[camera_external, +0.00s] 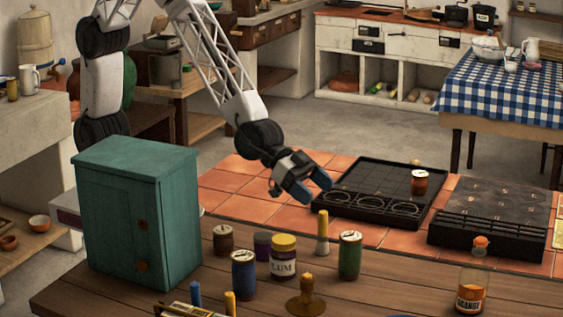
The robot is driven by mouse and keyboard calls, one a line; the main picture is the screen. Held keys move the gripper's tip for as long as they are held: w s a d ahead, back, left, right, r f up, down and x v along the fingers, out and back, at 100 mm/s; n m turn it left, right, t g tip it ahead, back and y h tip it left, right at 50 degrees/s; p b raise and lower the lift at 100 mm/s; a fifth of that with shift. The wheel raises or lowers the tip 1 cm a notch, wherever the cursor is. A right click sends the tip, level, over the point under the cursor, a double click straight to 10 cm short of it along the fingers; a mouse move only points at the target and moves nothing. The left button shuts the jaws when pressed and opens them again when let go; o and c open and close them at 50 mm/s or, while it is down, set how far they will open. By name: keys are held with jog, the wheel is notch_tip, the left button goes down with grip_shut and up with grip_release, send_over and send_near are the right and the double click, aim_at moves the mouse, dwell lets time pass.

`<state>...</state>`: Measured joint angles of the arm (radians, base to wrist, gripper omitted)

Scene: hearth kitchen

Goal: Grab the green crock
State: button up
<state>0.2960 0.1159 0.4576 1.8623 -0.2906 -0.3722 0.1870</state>
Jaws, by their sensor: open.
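The green crock (350,255) stands upright on the wooden counter, right of centre, with a pale lid and a wire clasp. My gripper (307,194) hangs above the terracotta tiles, up and to the left of the green crock and apart from it. Its blue-tipped fingers are open with nothing visible between them. The green crock is in plain view with nothing in front of it.
A brass candle holder (306,296) is in front. A teal cabinet (120,215) stands left; a black hob (350,207) lies behind.

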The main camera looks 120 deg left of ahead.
aim_at(345, 233)
jog(key=shift+t, duration=0.7)
jog(key=w+d+f, duration=0.2)
jog(key=f, duration=0.1)
jog(key=w+d+f, duration=0.2)
jog(key=shift+w+f, duration=0.1)
jog(key=shift+f, duration=0.15)
jog(key=shift+w, duration=0.1)
jog(key=shift+x, duration=1.15)
jog(key=shift+w+f, duration=0.15)
jog(key=shift+x, duration=2.45)
jog(key=shift+a, duration=0.2)
jog(key=shift+c, duration=0.3)
jog(key=c, duration=1.2)
